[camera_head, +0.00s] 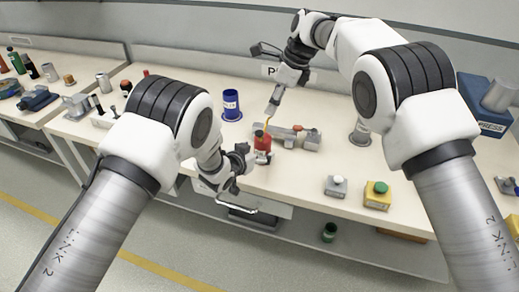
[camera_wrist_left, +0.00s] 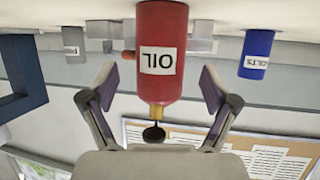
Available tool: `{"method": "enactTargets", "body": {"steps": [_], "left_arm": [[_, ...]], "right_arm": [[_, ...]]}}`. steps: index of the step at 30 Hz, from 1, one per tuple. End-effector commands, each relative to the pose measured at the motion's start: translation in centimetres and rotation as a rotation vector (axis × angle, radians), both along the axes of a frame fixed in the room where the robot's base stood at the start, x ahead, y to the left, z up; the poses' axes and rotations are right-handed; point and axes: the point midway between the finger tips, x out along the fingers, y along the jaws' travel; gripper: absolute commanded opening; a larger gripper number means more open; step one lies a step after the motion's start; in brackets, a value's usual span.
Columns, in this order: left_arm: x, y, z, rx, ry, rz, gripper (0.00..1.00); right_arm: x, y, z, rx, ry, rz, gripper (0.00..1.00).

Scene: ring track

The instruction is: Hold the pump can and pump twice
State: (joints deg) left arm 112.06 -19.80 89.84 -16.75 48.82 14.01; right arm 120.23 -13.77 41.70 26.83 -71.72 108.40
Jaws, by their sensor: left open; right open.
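The pump can is a red can (camera_head: 262,142) labelled OIL, standing on the bench near its front edge. In the left wrist view, which shows it upside down, the red can (camera_wrist_left: 162,85) has a brass neck and a black knob (camera_wrist_left: 154,133) on top. My left gripper (camera_head: 243,160) is open in front of the can. In the left wrist view its fingers stand on either side of the can, with visible gaps. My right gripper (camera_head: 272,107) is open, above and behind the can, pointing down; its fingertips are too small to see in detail.
A grey fixture (camera_head: 295,137) stands behind the can. A blue BOLTS cup (camera_head: 231,105) is to its left. A grey box with a white button (camera_head: 336,186) and a yellow box with a green button (camera_head: 377,195) are to the right. The bench front between can and buttons is clear.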

Motion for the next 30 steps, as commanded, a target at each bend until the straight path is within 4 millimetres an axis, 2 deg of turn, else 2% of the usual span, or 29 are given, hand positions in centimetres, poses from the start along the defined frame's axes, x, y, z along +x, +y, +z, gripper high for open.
{"method": "enactTargets", "body": {"steps": [3,6,15,17,21,30], "left_arm": [[1.7,-1.0,-0.9,-0.001,0.000,0.000,0.87],[2.7,-1.5,-1.3,-0.001,0.000,0.000,0.87],[3.1,-1.6,-1.5,0.000,0.002,0.001,0.87],[3.1,-1.6,-1.5,0.000,0.002,0.001,0.66],[3.0,-1.6,-1.5,0.001,0.003,0.001,0.16],[3.0,-1.6,-1.6,0.001,0.004,0.001,0.15]], "right_arm": [[0.0,0.0,0.0,0.000,0.000,0.000,0.42],[0.0,0.0,0.0,0.000,0.000,0.000,0.42],[0.0,0.0,0.0,0.000,0.000,0.000,0.42],[0.0,0.0,0.0,0.000,0.000,0.000,0.42],[0.0,0.0,0.0,0.000,0.000,0.000,0.42],[0.0,0.0,0.0,0.000,0.000,0.000,0.42]]}}
